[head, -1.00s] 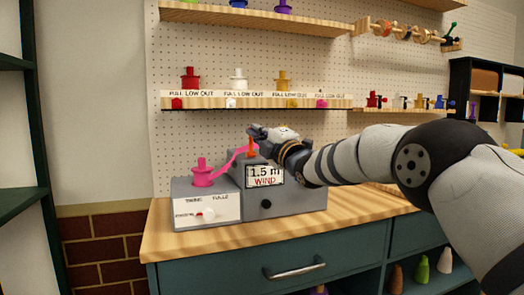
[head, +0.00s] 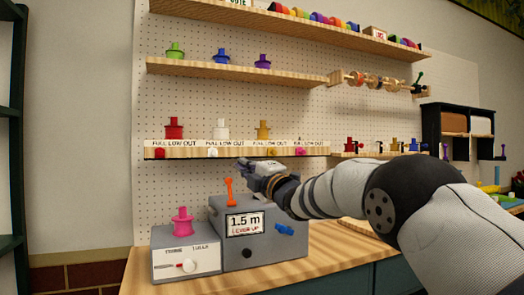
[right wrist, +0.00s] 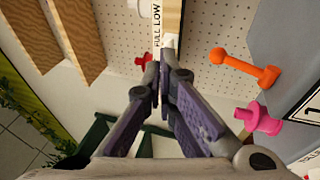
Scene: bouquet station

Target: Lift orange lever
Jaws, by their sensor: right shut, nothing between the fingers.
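The orange lever (head: 229,190) stands nearly upright on top of the grey machine (head: 272,257), at its left end. In the right wrist view the lever (right wrist: 245,68) shows whole, to the right of the fingers and apart from them. My right gripper (head: 246,166) is above and slightly right of the lever, shut and empty. Its fingertips (right wrist: 160,72) meet in the right wrist view. The machine's display (head: 246,223) reads "1.5 m" with a small second line that looks like "LEVER UP". My left gripper is not in view.
A pink spool (head: 183,221) stands on the lower white-fronted box (head: 202,262) left of the machine. A low shelf (head: 185,153) with spools is close behind my gripper. The wooden counter (head: 310,264) is clear at right.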

